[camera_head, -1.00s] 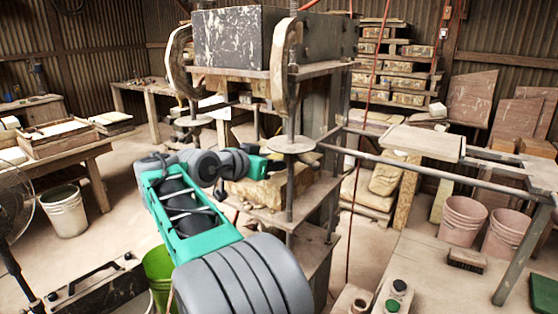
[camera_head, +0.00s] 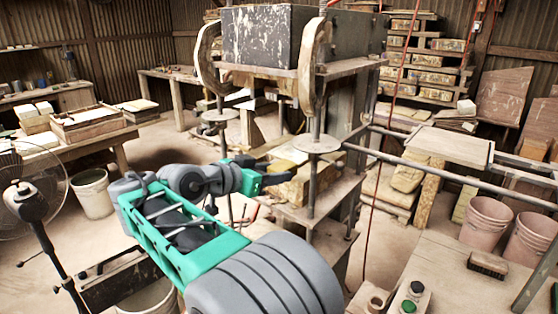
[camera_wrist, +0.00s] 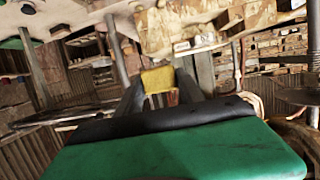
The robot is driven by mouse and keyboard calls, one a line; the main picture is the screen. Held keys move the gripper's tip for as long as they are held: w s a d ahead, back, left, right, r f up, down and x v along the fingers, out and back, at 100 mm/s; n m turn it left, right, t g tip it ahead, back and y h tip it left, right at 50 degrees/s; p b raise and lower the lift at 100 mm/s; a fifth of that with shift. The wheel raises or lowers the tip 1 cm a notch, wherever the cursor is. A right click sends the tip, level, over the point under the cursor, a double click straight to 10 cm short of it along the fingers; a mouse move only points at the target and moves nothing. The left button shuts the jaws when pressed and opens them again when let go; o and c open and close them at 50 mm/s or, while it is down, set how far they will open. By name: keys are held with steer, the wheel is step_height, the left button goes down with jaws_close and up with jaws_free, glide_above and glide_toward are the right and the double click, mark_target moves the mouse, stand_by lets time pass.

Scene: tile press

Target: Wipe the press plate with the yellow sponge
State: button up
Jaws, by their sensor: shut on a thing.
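The yellow sponge (camera_wrist: 157,80) shows in the wrist view between the two dark fingers of my gripper (camera_wrist: 160,88), which is shut on it. In the head view my gripper (camera_head: 278,166) reaches in from the left at the press, beside its front post. The press's lower bed (camera_head: 328,183) has a pale, stained top under the raised dark press block (camera_head: 256,35). The gripper partly hides this bed. I cannot tell whether the sponge touches the plate.
Upright posts (camera_head: 314,175) and curved arms (camera_head: 313,65) frame the press opening. A rail (camera_head: 450,170) runs to the right. A worktable with a brush (camera_head: 487,264) stands at lower right, beside pinkish buckets (camera_head: 480,217). A fan (camera_head: 35,190) stands at left.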

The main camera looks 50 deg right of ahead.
steer(key=a+p, duration=0.1)
steer(key=p, duration=0.2)
steer(key=a+p, duration=0.1)
steer(key=p, duration=0.2)
steer(key=a+p, duration=0.2)
steer(key=p, duration=0.1)
steer(key=shift+s+p, duration=0.25)
steer(key=shift+p, duration=0.05)
